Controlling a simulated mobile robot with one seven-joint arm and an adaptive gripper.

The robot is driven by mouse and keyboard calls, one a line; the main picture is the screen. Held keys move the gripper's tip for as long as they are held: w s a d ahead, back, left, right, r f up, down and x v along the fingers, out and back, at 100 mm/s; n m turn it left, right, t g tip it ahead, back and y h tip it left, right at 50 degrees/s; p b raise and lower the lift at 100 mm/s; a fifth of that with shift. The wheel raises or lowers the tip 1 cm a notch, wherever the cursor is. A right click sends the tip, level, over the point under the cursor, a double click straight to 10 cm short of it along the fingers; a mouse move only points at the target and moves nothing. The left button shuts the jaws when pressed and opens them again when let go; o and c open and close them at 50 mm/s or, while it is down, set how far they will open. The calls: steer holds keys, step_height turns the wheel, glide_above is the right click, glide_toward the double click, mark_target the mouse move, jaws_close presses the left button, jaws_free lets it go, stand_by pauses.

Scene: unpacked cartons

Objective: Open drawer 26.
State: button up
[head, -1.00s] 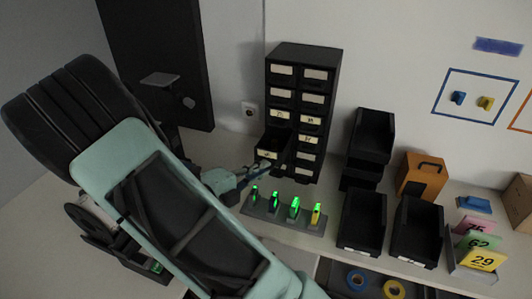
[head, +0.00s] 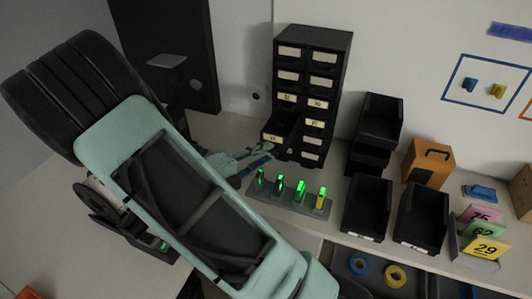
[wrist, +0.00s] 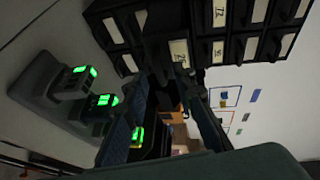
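A black drawer cabinet (head: 340,62) with two columns of white-labelled drawers stands against the wall. One drawer in the left column, low down (head: 278,139), is pulled out; its label is too small to read surely as 26. The other drawers look closed. The cabinet also fills the top of the wrist view (wrist: 116,56), where a labelled front (wrist: 179,52) sits just beyond my fingers.
A grey rack (head: 288,203) with several green-lit devices lies close below my gripper. Black bins (head: 367,207) and an orange box (head: 428,163) stand to the right. Numbered cards (head: 486,248) are at the far right. A dark panel (head: 165,55) hangs behind my arm.

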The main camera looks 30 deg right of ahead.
steer(key=v, duration=1)
steer(key=shift+s+a, duration=0.15)
steer(key=shift+a, duration=0.2)
